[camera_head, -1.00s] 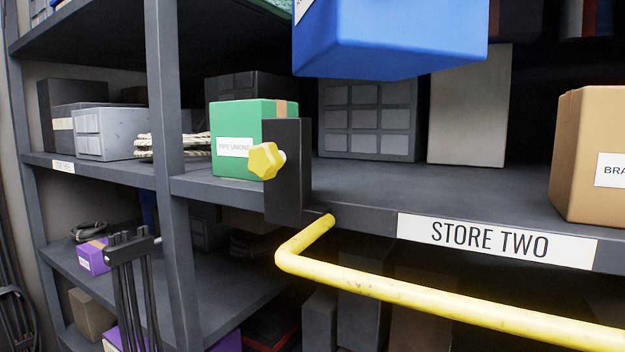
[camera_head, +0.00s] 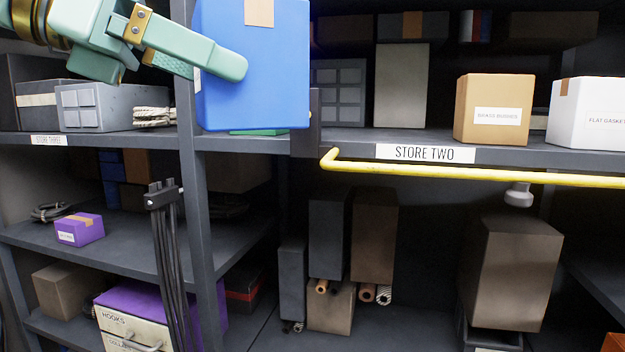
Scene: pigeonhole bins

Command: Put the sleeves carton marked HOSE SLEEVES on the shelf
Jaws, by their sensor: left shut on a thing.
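A blue carton (camera_head: 265,95) with a tan tape strip hangs at the upper left, in front of the shelf post. A white label edge shows on its left side, but no writing can be read, so I cannot confirm it says HOSE SLEEVES. My left gripper (camera_head: 215,68) is shut on the blue carton from the left, one finger across its near face. The STORE TWO shelf (camera_head: 350,142) runs to the right, behind a yellow rail. My right gripper is not in view.
A tan carton marked BRASS BUSHES (camera_head: 473,112) and a white FLAT GASKET carton (camera_head: 592,125) stand on STORE TWO. A sliver of a green carton (camera_head: 258,132) shows below the blue one. The yellow rail (camera_head: 450,172) crosses the shelf front. Shelf room shows left of the tan carton.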

